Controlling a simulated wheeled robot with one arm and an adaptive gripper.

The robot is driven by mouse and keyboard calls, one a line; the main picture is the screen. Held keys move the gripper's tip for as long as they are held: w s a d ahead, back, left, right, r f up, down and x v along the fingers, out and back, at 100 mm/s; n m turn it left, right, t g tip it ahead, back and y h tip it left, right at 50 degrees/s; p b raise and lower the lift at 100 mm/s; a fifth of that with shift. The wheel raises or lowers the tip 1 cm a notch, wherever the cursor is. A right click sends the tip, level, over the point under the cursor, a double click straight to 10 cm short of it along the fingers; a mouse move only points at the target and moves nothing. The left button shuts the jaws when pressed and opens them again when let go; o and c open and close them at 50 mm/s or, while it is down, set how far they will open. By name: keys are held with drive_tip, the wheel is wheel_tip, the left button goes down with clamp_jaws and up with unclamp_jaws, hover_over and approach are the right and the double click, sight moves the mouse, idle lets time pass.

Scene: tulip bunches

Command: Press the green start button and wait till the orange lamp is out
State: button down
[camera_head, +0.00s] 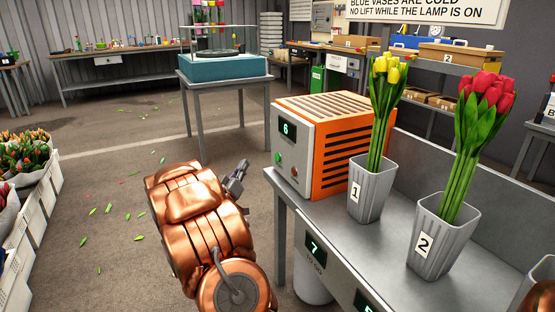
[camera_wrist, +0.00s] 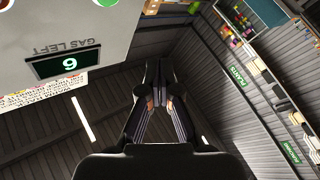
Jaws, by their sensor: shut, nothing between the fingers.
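An orange machine with dark side slots (camera_head: 335,135) stands on the grey bench, its grey front panel (camera_head: 290,147) facing left. The panel's display (camera_head: 288,130) reads 6; the wrist view shows that display (camera_wrist: 66,63) upside down beside the words GAS LEFT. The green button (camera_head: 278,157) is low on the panel; its edge shows at the top of the wrist view (camera_wrist: 106,2). A dark red round part (camera_head: 294,171) sits right of it; whether it is the lamp, or lit, I cannot tell. My gripper (camera_head: 240,169) is shut and empty, left of the panel and apart from it.
Grey vase 1 (camera_head: 369,190) with yellow tulips and vase 2 (camera_head: 435,242) with red tulips stand on the bench (camera_head: 350,245) right of the machine. White crates (camera_head: 40,220) of tulips line the left. Open floor with scattered leaves (camera_head: 110,170) lies left of my arm.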

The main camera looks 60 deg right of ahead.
drive_tip(key=s+d+b, duration=0.1)
drive_tip(key=s+d, duration=0.3)
drive_tip(key=d, duration=0.3)
drive_tip(key=shift+s, duration=0.4)
drive_tip(key=shift+s+d+p, duration=0.35)
drive_tip(key=shift+d+p, duration=0.25)
drive_tip(key=shift+d, duration=0.2)
idle(2.1)
drive_tip(key=shift+a, duration=0.15)
drive_tip(key=shift+w+a+p, duration=0.35)
drive_tip(key=shift+w+a, duration=0.1)
drive_tip(key=shift+a, duration=0.1)
drive_tip(key=shift+a, duration=0.1)
drive_tip(key=shift+w+a+p, duration=0.35)
drive_tip(key=shift+w+a, duration=0.35)
drive_tip(key=shift+a, duration=0.3)
drive_tip(key=shift+w+a+p, duration=0.35)
drive_tip(key=shift+w+a, duration=0.35)
drive_tip(key=shift+a, duration=0.3)
drive_tip(key=shift+w, duration=0.1)
